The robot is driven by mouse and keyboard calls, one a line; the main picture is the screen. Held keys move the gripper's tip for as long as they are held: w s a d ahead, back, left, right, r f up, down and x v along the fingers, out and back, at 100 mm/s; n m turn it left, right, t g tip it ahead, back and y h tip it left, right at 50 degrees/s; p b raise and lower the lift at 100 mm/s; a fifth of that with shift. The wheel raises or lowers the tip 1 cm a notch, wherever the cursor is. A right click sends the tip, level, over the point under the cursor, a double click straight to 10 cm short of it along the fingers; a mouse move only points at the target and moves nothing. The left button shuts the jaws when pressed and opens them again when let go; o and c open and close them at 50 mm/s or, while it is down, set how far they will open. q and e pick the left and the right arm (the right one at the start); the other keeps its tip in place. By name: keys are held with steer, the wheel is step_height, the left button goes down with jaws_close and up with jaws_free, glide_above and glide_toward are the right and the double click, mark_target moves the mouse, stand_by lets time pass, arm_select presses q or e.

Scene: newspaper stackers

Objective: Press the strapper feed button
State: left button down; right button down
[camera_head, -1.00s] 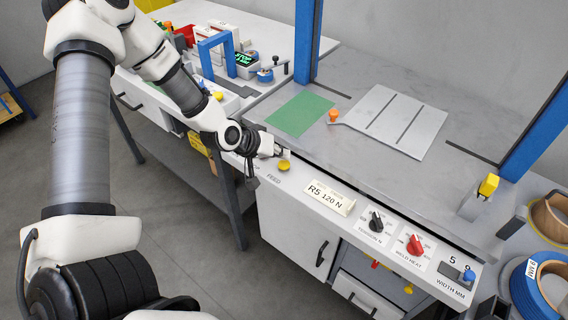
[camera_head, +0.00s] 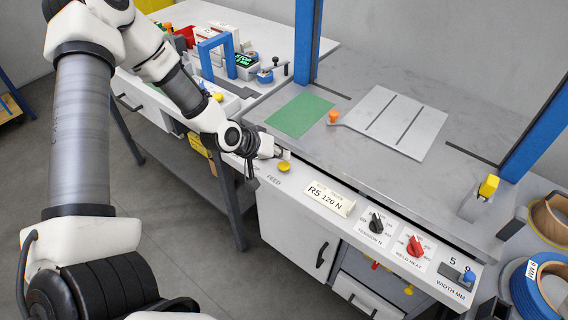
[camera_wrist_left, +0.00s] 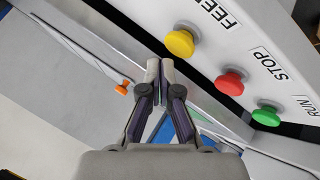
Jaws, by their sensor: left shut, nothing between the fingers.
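The yellow feed button (camera_head: 284,166) sits on the white front panel of the strapper, with the word FEED printed beside it. In the left wrist view the yellow button (camera_wrist_left: 180,43) is just right of my fingertips, next to a label partly cut off by the frame edge. My left gripper (camera_head: 285,154) is shut and empty, close to the button on its far side in the head view. In the wrist view its fingertips (camera_wrist_left: 160,66) are together. I cannot tell whether they touch the button. My right gripper is not in view.
In the wrist view a red STOP button (camera_wrist_left: 230,82) and a green RUN button (camera_wrist_left: 267,113) stand in line with the yellow one. An R5 120 N plate (camera_head: 329,198), a black knob (camera_head: 376,222) and a red knob (camera_head: 415,245) lie further right along the panel.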

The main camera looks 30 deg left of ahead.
mark_target(282, 165)
arm_select(q)
steer(key=shift+f+b, duration=0.3)
steer(key=shift+f, duration=0.15)
steer(key=shift+f+b, duration=0.45)
stand_by(0.4)
stand_by(0.4)
steer(key=shift+r+p, duration=0.8)
steer(key=shift+r, duration=0.1)
step_height(282, 165, up, 5)
steer(key=p, duration=0.4)
steer(key=shift+r+p, duration=0.1)
steer(key=shift+p, duration=0.25)
